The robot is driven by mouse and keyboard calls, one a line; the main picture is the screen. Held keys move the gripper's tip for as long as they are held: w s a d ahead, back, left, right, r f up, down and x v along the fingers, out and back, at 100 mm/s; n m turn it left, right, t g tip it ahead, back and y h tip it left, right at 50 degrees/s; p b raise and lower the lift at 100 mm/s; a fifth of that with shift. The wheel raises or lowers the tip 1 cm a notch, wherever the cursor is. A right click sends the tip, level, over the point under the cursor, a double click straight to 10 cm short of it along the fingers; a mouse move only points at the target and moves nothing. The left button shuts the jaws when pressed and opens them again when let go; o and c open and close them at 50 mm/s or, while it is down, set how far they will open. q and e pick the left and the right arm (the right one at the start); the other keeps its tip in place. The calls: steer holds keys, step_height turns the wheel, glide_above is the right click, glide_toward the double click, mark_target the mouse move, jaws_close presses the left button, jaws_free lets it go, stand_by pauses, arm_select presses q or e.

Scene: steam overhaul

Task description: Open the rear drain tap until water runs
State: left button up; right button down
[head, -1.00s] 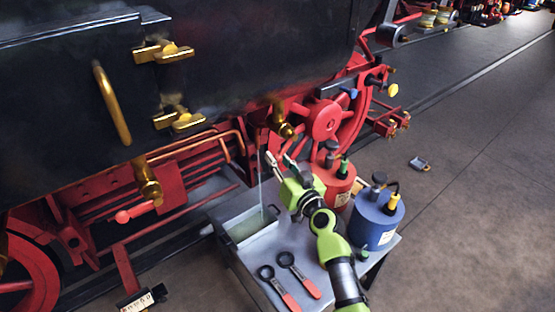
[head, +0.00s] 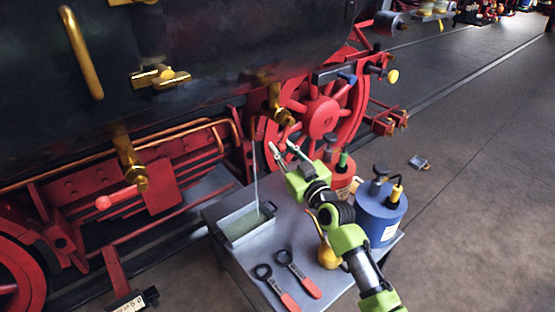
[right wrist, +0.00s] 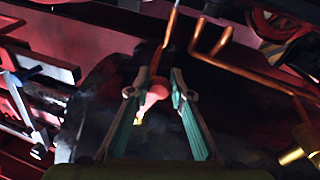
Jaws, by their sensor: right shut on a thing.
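The brass rear drain tap (head: 280,108) hangs under the dark boiler side, left of the red spoked wheel. My right gripper (head: 284,149) is just below it. In the right wrist view its two fingers (right wrist: 162,82) stand on either side of a pinkish-red handle (right wrist: 156,97), and the gripper is shut on it with the fingers some way apart. In the head view the handle is not clear between the fingers. A thin stream of water (head: 255,172) falls into a metal tray (head: 222,236), which holds liquid. My left gripper is not in view.
A second brass tap (head: 133,172) with a red lever (head: 116,198) is to the left. The grey table (head: 241,276) carries two ring-ended tools (head: 285,273), a yellow vessel (head: 328,256), a red can (head: 341,185) and a blue can (head: 378,218). Floor at right is mostly clear.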

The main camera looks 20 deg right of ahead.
steer(key=d+n+b, duration=0.1)
steer(key=n, duration=0.1)
steer(key=d+n+b, duration=0.1)
steer(key=b, duration=0.1)
steer(key=w+d+n+y+b, duration=0.1)
steer(key=n, duration=0.1)
steer(key=shift+f+n+t+b, duration=0.25)
steer(key=shift+n+t+b, duration=0.05)
steer(key=shift+t+b, duration=0.1)
steer(key=c, duration=1.8)
jaws_free()
steer(key=shift+a, duration=0.1)
steer(key=v, duration=1.2)
steer(key=shift+r, duration=0.15)
